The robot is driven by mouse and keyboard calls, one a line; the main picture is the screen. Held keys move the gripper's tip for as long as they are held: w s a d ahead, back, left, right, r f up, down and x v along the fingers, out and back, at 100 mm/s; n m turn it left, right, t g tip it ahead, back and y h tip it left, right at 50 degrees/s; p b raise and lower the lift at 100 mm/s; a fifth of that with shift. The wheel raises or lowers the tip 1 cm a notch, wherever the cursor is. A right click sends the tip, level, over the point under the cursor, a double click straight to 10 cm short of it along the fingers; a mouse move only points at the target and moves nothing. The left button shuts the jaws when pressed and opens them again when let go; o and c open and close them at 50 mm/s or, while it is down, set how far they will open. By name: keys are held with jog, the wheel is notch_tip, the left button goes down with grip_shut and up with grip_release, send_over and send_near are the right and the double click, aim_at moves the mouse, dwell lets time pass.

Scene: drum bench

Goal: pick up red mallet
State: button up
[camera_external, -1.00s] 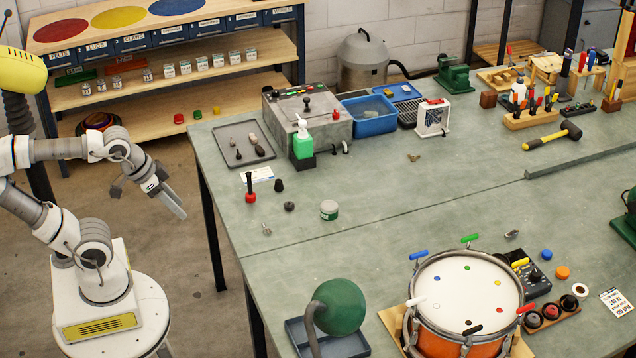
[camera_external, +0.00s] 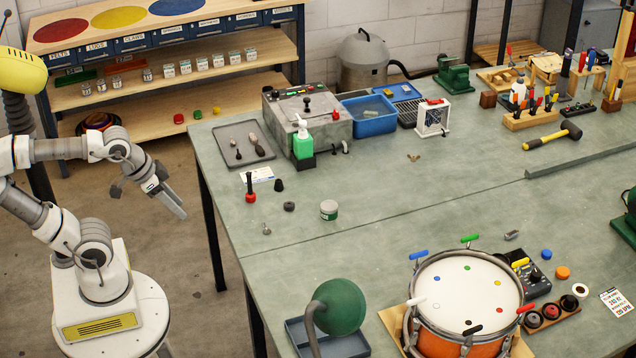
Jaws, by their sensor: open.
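The small red mallet (camera_external: 250,190) stands on the green-grey bench top near its left edge, red head down and dark handle pointing up. My gripper (camera_external: 179,211) is left of the bench, over the floor, with its fingers pointing down to the right. It is open and empty, clear of the bench edge and apart from the mallet. The gap between the fingers is hard to make out from this angle.
A white card (camera_external: 262,174), a dark cone-like piece (camera_external: 278,185) and a green-white jar (camera_external: 328,210) are near the mallet. A grey tray (camera_external: 226,134) and a green bottle (camera_external: 303,143) stand behind. A yellow-handled black mallet (camera_external: 553,137) lies far right.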

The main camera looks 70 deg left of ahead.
jog(key=shift+o, duration=0.6)
jog(key=shift+w, duration=0.1)
